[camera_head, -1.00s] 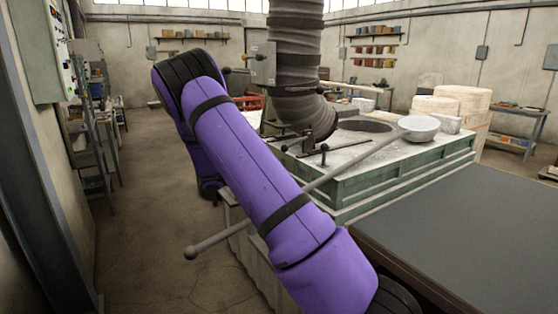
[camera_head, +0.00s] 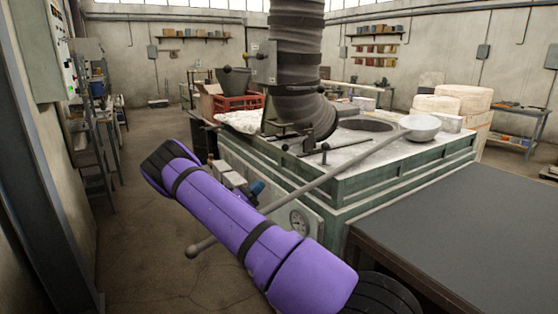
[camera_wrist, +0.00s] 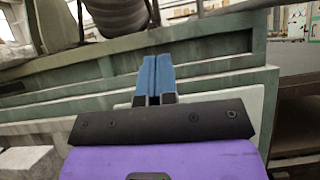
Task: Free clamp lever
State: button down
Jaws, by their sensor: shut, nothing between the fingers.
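Dark clamp fittings with thin bars (camera_head: 322,148) stand on the furnace's front top edge, at the foot of the big ribbed hose. I cannot tell surely which bar is the clamp lever. My gripper's blue fingers (camera_head: 257,188) show small beyond my purple arm, lower and nearer than these fittings, by the furnace's green side. In the wrist view my gripper (camera_wrist: 155,60) has its two blue fingers pressed together with nothing between them, pointing at the green furnace wall. The ribbed hose (camera_wrist: 118,14) is above and left of them. The fingers appear apart from the clamp fittings.
A ladle (camera_head: 418,127) rests across the furnace top (camera_head: 345,150), its long handle reaching out over the front to a ball end (camera_head: 191,252), close to my arm. A dark table (camera_head: 460,225) stands at the right. A red crate (camera_head: 238,103) is behind. Floor at the left is free.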

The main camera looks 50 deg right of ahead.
jog(key=a+r+x, duration=0.1)
jog(key=r+x, duration=0.1)
jog(key=x, duration=1)
jog(key=shift+r, duration=0.4)
jog(key=shift+r, duration=0.1)
notch_tip(320, 180, up, 16)
jog(key=d+t+y, duration=0.1)
jog(key=t+y, duration=0.1)
jog(key=y, duration=0.8)
jog(key=shift+s+d+t+y, duration=0.15)
jog(key=shift+d+t+y, duration=0.15)
jog(key=shift+d+t, duration=0.1)
jog(key=shift+a, duration=0.15)
